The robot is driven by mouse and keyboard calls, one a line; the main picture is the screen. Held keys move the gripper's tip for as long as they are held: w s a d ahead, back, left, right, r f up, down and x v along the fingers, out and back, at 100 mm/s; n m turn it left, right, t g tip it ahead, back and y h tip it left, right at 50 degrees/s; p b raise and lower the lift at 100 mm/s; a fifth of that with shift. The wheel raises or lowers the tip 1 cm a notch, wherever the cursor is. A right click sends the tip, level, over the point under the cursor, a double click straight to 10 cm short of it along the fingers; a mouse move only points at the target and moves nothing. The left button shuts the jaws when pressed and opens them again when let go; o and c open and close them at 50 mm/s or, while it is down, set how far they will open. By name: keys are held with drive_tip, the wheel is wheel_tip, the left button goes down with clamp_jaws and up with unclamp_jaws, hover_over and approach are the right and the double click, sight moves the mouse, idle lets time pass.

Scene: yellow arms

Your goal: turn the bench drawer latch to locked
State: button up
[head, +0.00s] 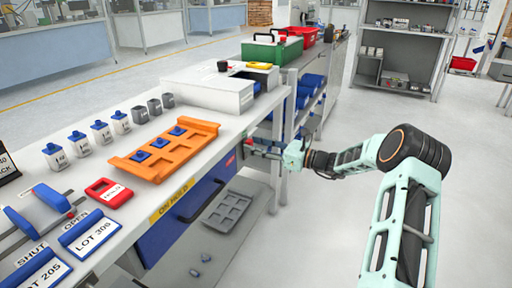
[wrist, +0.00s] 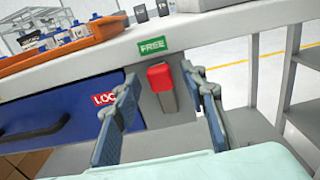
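The latch (wrist: 161,78) is a short lever with a red end and a grey lower part, on the grey bench front right of the blue drawer (wrist: 60,112). Its red end points up to the green FREE label (wrist: 152,45). A red label reading "LOC", partly covered by a finger, is to its left (wrist: 103,99). My gripper (wrist: 158,72) is open, one finger on each side of the latch, with visible gaps to both. In the head view my gripper (head: 268,153) reaches the bench front from the right, near the red latch end (head: 248,142).
An orange tray (head: 165,150) with blue-topped pieces sits on the bench top near the edge. A grey tray (head: 226,211) lies on the lower shelf. A bench leg (wrist: 235,75) stands right of my gripper.

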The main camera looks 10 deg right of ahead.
drive_tip(key=shift+c, duration=0.4)
clamp_jaws()
